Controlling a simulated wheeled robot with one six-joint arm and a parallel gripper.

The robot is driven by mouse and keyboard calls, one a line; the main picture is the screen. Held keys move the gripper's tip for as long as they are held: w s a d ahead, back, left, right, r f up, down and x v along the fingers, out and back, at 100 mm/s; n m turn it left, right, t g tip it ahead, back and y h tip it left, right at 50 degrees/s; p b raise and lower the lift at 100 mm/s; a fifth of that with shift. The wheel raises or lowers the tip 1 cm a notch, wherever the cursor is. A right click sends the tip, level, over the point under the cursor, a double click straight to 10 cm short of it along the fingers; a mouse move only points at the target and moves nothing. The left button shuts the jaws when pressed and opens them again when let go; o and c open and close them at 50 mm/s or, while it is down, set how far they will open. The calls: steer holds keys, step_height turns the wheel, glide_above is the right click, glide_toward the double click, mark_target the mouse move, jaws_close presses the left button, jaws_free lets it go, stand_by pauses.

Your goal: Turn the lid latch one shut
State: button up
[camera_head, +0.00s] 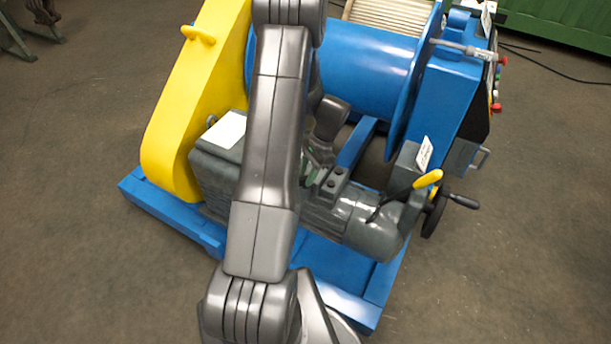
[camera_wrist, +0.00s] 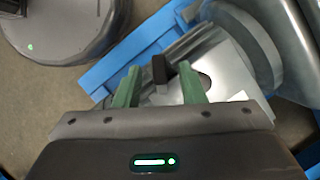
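A small dark upright block (camera_wrist: 159,70), which looks like the lid latch, stands on a bright metal plate (camera_wrist: 222,75) in the wrist view. My gripper (camera_wrist: 158,67) has two green fingers set well apart, one on each side of the block, with gaps visible on both sides. I cannot tell how deep the block sits between the fingertips. In the head view my gripper (camera_head: 316,160) is partly hidden behind my arm, over the grey machinery. The latch cannot be made out there.
A yellow guard (camera_head: 193,110) stands left and a blue drum (camera_head: 365,75) behind. A grey motor (camera_head: 352,215) with a yellow-tipped lever (camera_head: 428,179) and a black handwheel (camera_head: 434,215) is at the right. A blue base frame (camera_head: 345,285) runs along the front; open floor lies around it.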

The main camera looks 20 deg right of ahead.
steer(key=shift+a+f, duration=0.25)
steer(key=shift+f, duration=0.35)
jaws_close()
steer(key=shift+n, duration=0.3)
steer(key=shift+n+g+h+b, duration=0.15)
steer(key=shift+n+g+h, duration=0.25)
steer(key=shift+n, duration=1.05)
steer(key=shift+n+g+h+b, duration=0.2)
steer(key=shift+n+g, duration=0.4)
steer(key=shift+n, duration=0.85)
